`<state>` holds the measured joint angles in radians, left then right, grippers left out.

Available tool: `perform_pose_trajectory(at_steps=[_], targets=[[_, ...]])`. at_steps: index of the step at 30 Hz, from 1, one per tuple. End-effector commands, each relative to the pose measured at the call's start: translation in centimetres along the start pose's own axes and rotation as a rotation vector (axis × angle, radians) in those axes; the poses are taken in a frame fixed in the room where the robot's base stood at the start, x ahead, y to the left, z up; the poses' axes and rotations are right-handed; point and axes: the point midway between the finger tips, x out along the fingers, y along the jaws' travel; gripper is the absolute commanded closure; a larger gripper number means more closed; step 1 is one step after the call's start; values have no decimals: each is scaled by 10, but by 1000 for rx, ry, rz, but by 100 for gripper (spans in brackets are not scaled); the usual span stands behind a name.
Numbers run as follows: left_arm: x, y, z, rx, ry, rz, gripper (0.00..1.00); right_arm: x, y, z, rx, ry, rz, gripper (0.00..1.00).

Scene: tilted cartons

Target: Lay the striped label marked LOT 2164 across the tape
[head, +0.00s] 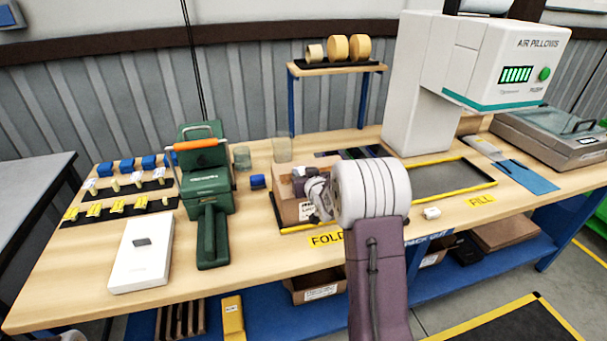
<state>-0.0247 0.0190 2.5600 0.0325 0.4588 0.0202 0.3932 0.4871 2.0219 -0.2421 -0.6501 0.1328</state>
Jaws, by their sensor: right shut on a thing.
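A small open brown carton (287,207) stands on the workbench, behind the yellow FOLD sign (326,239). My right gripper (318,190) is at this carton, close to its right side. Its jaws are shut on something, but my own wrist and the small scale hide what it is. I cannot make out a striped label or the text LOT 2164 anywhere. The tape on the carton is also hidden or too small to tell.
A green tape machine (208,185) and a white box (142,253) stand left of the carton. Racks of small yellow and white pieces (95,211) lie farther left. The white air-pillow machine (420,110) rises behind right. Tape rolls (336,48) sit on a raised shelf.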

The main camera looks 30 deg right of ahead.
Motion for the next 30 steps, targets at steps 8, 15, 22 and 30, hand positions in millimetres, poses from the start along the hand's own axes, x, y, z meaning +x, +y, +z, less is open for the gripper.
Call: perform_pose_trajectory(at_steps=[8,15,22,30], targets=[[0,0,0,0,0,0,100,0,0,0,0,-1,0,100],[0,0,0,0,0,0,100,0,0,0,0,-1,0,40],[0,0,0,0,0,0,100,0,0,0,0,-1,0,14],[-5,0,0,0,0,0,100,-2,0,-6,0,0,0,14]])
